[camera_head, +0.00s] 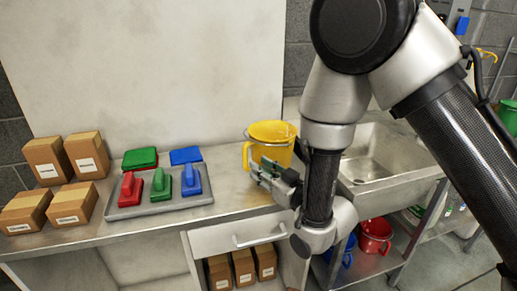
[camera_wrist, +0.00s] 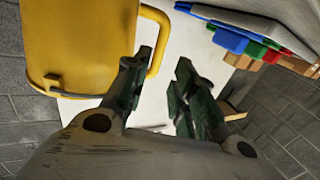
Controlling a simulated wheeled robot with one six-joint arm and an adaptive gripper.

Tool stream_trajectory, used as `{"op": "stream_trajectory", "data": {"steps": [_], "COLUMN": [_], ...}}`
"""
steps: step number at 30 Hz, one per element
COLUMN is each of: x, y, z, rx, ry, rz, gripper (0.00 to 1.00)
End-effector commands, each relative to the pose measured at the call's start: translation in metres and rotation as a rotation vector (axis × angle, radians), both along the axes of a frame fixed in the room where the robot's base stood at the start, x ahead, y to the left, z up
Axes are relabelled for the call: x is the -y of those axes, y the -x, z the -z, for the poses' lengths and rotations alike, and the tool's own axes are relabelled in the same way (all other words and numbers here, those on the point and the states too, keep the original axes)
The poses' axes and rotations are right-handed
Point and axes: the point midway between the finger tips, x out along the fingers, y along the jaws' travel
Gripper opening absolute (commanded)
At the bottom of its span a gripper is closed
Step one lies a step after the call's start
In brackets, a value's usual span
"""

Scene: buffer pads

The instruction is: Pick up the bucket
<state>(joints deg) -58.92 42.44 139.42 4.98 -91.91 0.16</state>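The yellow bucket (camera_head: 271,145) stands upright on the metal counter, just left of the sink, with its side handle (camera_head: 246,155) facing left. In the wrist view the bucket (camera_wrist: 75,45) fills the upper left, and its handle (camera_wrist: 163,38) curves out to the right. My gripper (camera_head: 262,172) is in front of the bucket's lower part in the head view and hides some of it. In the wrist view my gripper (camera_wrist: 166,60) is open, with nothing held between its fingers. The left finger is close to the handle's lower end; I cannot tell whether they touch.
A grey tray (camera_head: 150,208) with red, green and blue handled pads lies left of the bucket. Several cardboard boxes (camera_head: 48,160) stand farther left. The sink (camera_head: 375,165) is on the right. A red bucket (camera_head: 375,237) and a blue one (camera_head: 346,252) sit below it.

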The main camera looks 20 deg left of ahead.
Motion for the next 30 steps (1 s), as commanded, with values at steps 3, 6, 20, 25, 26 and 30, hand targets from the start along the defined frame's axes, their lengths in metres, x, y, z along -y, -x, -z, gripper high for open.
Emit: {"op": "stream_trajectory", "data": {"steps": [3,6,20,25,26,30], "x": [-0.004,-0.013,-0.059,-0.061,-0.061,-0.061], "y": [-0.003,-0.01,-0.048,-0.049,-0.049,-0.049], "z": [0.0,0.0,0.006,0.006,0.006,0.005], "rx": [0.001,0.001,-0.001,-0.001,-0.001,-0.001], "ry": [-0.001,-0.002,0.001,0.001,0.001,0.001], "rz": [0.0,0.001,0.0,0.0,0.0,0.0], "gripper": [0.26,0.26,0.26,0.26,0.26,0.1]}}
